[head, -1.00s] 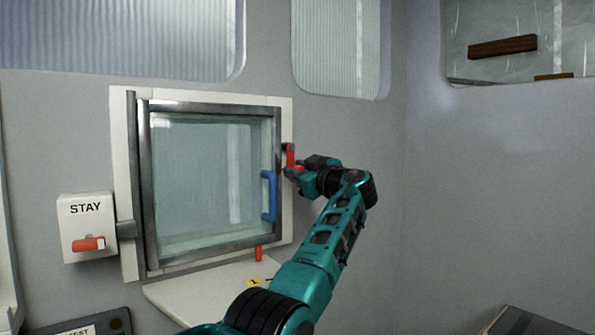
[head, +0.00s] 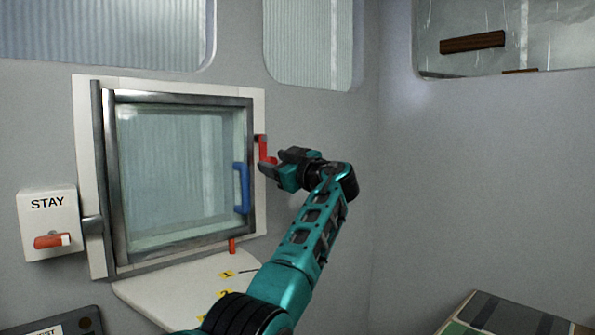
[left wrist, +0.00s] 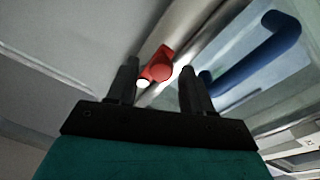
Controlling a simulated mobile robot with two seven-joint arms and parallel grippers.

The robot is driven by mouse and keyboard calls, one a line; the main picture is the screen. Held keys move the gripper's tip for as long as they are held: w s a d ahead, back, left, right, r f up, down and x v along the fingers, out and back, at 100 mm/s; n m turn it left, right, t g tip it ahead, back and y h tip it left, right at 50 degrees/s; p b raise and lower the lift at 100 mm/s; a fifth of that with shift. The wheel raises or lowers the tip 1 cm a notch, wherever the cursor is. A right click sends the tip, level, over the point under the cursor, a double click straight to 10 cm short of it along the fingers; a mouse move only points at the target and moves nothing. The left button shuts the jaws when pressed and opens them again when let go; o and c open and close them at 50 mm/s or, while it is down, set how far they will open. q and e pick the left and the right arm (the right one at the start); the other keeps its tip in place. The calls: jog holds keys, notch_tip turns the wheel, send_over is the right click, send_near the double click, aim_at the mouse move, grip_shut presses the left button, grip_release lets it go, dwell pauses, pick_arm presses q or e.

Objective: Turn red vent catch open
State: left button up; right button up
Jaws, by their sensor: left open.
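The red vent catch (head: 262,148) sits on the right side of the window frame, its lever pointing down. My left gripper (head: 266,166) is open at the lower end of the catch, reaching in from the right. In the left wrist view the red catch (left wrist: 159,64) shows between the two open fingers (left wrist: 158,72), near their tips. I cannot tell whether a finger touches it. The framed glass vent window (head: 180,180) looks closed. My right gripper is not in view.
A blue handle (head: 241,188) is on the window's right edge, close to the catch. A white STAY box (head: 49,222) with an orange-red lever is on the left. A pale shelf (head: 165,295) lies below the window.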

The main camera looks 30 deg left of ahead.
pick_arm(q)
jog(key=r+v, duration=0.1)
jog(key=v, duration=0.9)
jog(key=shift+d+f+b, duration=0.35)
jog(key=shift+f+b, duration=0.05)
jog(key=shift+b, duration=0.05)
jog(key=shift+s, duration=0.1)
